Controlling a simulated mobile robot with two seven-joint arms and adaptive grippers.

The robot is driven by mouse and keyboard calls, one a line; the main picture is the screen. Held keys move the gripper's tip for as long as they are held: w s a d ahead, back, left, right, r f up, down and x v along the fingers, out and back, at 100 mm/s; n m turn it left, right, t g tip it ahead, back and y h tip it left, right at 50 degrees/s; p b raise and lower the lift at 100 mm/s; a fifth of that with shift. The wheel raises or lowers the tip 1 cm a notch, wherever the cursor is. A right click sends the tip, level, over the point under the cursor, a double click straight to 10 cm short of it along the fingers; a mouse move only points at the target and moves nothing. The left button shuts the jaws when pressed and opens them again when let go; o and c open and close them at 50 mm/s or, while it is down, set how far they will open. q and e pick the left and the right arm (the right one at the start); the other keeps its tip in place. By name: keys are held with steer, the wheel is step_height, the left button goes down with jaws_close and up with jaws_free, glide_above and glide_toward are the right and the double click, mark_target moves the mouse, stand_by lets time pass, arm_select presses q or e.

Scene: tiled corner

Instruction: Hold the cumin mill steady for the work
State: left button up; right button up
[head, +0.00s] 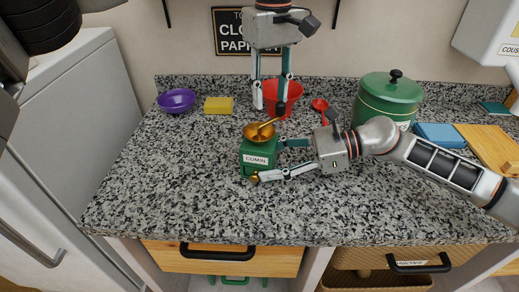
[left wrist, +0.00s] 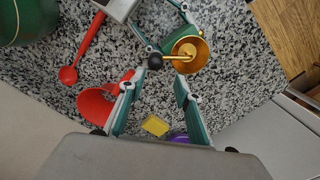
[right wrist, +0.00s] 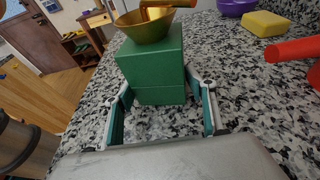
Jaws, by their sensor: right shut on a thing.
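The cumin mill (head: 259,158) is a green box with a "CUMIN" label, standing upright on the granite counter. It has a brass bowl (head: 257,131) on top and a crank with a black knob (left wrist: 155,62). My right gripper (right wrist: 166,92) is shut on the green body, one finger on each side. In the head view it reaches the mill from the right. My left gripper (head: 271,107) points down above and behind the mill. Its fingers are apart with nothing between them; the black knob shows just beyond the fingertips in the left wrist view.
A red funnel-like vessel (head: 292,98) is behind the left gripper, with a red scoop (head: 320,104) to its right. A green canister (head: 386,98) stands at the back right. A yellow sponge (head: 218,106) and purple bowl (head: 176,100) are at the back left. The front left counter is clear.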

arm_select(q)
steer(key=shift+r, duration=2.1)
